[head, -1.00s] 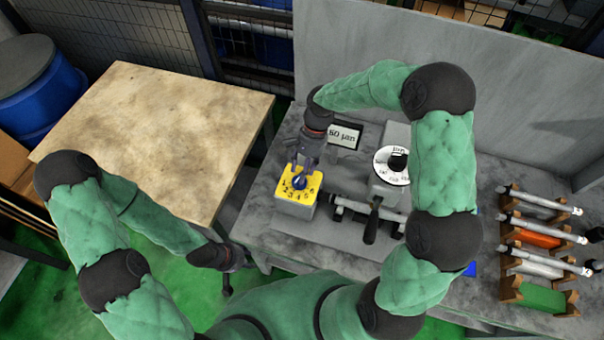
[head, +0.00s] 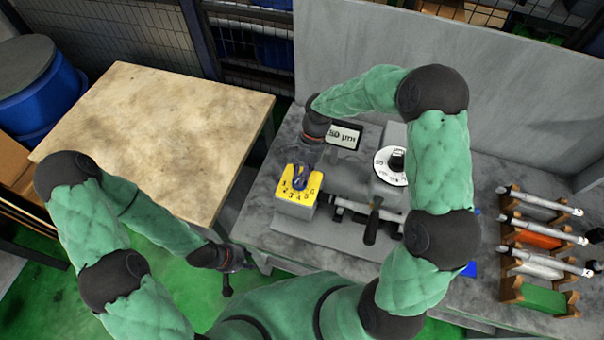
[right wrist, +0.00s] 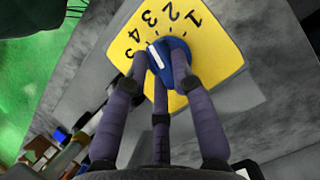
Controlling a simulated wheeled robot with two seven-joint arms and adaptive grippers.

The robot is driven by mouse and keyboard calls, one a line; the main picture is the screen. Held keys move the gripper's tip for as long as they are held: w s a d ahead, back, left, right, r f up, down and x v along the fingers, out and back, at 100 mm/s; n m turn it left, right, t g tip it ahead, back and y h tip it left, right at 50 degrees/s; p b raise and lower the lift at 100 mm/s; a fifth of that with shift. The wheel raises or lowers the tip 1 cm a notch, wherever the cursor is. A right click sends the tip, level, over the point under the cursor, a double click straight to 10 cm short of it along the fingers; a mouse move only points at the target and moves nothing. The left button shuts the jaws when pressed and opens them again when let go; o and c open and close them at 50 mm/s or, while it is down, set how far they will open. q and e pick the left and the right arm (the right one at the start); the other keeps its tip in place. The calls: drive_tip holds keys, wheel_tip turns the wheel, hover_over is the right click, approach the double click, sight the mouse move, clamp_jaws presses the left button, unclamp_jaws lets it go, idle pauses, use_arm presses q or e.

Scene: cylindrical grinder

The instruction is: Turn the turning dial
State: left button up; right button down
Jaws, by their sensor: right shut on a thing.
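The turning dial is a blue knob (right wrist: 160,62) with a white pointer line on a yellow numbered box (head: 295,206). In the right wrist view the yellow face (right wrist: 215,60) shows the numbers 1 to 5 around the knob, and the pointer slants up and left, roughly towards 3 and 4. My right gripper (head: 303,178) reaches down onto the knob from behind. Its fingers (right wrist: 163,72) are shut around the knob and hide part of it. My left gripper (head: 227,286) hangs low beside the grinder, away from the dial; its fingers are too small to judge.
A white round dial with a black knob (head: 397,163) and a dark lever (head: 373,222) stand right of the yellow box. A small display (head: 345,136) is behind it. A wooden rack (head: 512,262) with several cylinders is at the right. An empty table (head: 150,130) is at the left.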

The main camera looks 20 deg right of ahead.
drive_tip(key=n+p, duration=0.1)
drive_tip(key=n, duration=0.1)
drive_tip(key=shift+w+n+g+h, duration=0.15)
drive_tip(key=shift+n+g+h, duration=0.15)
drive_tip(key=shift+n+h, duration=0.1)
drive_tip(key=shift+w+n+g+h+p, duration=0.1)
drive_tip(key=shift+n+g+h+p, duration=0.3)
drive_tip(key=shift+n, duration=1)
drive_tip(key=c, duration=1)
unclamp_jaws()
drive_tip(key=shift+c, duration=0.2)
drive_tip(key=shift+r, duration=0.1)
drive_tip(key=v, duration=1.1)
drive_tip(key=shift+r, duration=0.4)
drive_tip(key=shift+w+a, duration=0.1)
drive_tip(key=shift+a, duration=0.1)
